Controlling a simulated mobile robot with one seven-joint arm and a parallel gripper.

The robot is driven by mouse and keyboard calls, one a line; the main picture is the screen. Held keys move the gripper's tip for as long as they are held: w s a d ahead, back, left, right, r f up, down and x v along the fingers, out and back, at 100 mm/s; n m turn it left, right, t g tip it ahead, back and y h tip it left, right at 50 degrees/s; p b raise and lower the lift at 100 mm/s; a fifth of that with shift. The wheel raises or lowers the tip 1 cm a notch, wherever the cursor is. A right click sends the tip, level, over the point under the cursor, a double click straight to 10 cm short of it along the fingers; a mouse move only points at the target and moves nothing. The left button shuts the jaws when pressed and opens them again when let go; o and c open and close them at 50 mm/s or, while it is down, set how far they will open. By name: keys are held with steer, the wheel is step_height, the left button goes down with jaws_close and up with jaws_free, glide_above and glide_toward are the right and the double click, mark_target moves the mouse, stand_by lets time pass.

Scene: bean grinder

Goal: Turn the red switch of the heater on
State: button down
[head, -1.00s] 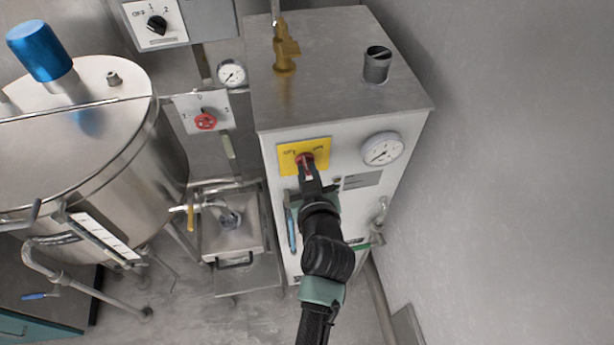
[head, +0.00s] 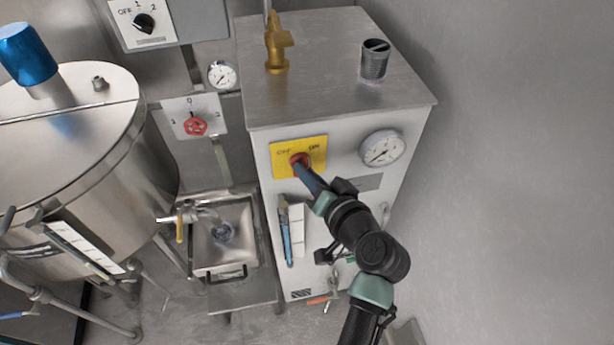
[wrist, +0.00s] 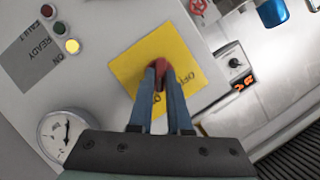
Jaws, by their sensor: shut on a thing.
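The heater (head: 272,210) is a pale metal cabinet standing against the wall. A yellow plate (head: 284,146) marked OFF and ON is on its front and also shows in the wrist view (wrist: 135,70). The red switch (head: 301,160) sits at the plate's middle. In the wrist view the red switch (wrist: 160,68) shows between the blue fingers. My gripper (head: 303,168) reaches in from the lower right and is shut on the red switch. The fingers hide part of the switch, so its exact pointing is hard to read.
A round gauge (head: 382,148) is to the right of the yellow plate. The wrist view shows red, green and yellow lamps (wrist: 59,28). A second red knob (head: 195,126) is on a wall plate to the left. A steel tank (head: 85,150) stands at the left, a sink (head: 225,235) between.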

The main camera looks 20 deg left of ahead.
steer(key=shift+f+m+y, duration=0.1)
steer(key=shift+m+y, duration=0.2)
steer(key=shift+m, duration=0.2)
steer(key=c, duration=0.9)
jaws_free()
steer(key=shift+o, duration=0.2)
steer(key=b+v, duration=0.2)
steer(key=v, duration=1.1)
steer(key=shift+b, duration=0.35)
